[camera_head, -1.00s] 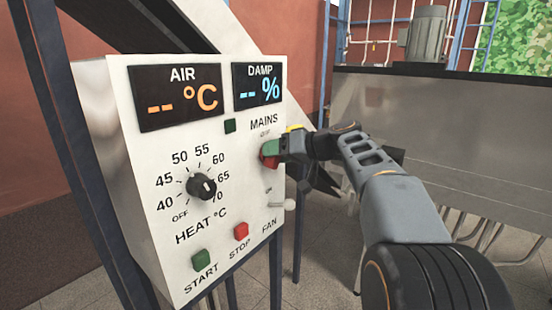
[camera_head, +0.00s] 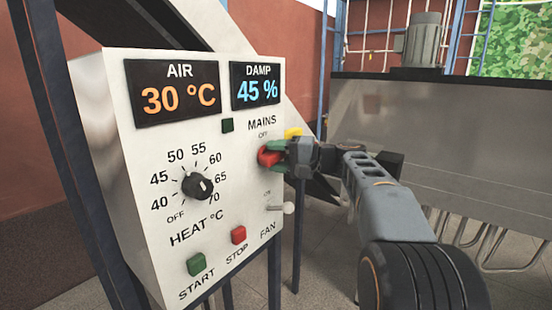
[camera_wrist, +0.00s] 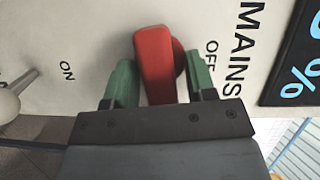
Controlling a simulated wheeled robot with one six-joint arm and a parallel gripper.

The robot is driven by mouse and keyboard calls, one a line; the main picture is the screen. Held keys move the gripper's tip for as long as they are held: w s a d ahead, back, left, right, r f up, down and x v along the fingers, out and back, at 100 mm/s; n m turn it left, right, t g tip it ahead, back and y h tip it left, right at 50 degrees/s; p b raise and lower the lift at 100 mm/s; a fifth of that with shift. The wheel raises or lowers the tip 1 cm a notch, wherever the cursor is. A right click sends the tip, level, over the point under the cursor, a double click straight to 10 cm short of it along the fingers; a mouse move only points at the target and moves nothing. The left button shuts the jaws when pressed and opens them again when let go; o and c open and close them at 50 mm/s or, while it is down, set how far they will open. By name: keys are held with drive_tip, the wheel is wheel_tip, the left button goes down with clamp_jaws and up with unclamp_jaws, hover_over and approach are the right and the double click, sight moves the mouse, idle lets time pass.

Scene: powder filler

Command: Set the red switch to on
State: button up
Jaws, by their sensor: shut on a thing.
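The red switch (camera_head: 269,157) is on the right side of the white panel, below the word MAINS. In the wrist view the red switch (camera_wrist: 155,62) shows as a red handle on a round red base, its free end toward my gripper. The OFF mark (camera_wrist: 211,54) is to its right and the ON mark (camera_wrist: 67,71) farther to its left. My gripper (camera_head: 282,157) is at the switch from the right, shut on its handle. The green fingers (camera_wrist: 160,82) are on either side of the handle. The AIR display (camera_head: 176,92) reads 30 °C and the DAMP display (camera_head: 256,86) reads 45 %.
Below the switch is the FAN lever (camera_head: 288,208). The HEAT knob (camera_head: 197,186), the green START button (camera_head: 196,265) and red STOP button (camera_head: 238,235) are on the same panel. A large grey metal tank (camera_head: 450,130) stands behind my arm.

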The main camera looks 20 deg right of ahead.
drive_tip(key=shift+f+m, duration=0.15)
drive_tip(key=shift+m, duration=0.45)
drive_tip(key=shift+y, duration=0.3)
drive_tip(key=o, duration=0.5)
drive_tip(key=shift+o, duration=0.2)
drive_tip(key=b+v, duration=0.2)
drive_tip(key=v, duration=1.2)
drive_tip(key=shift+b, duration=0.3)
drive_tip(key=shift+a, duration=0.15)
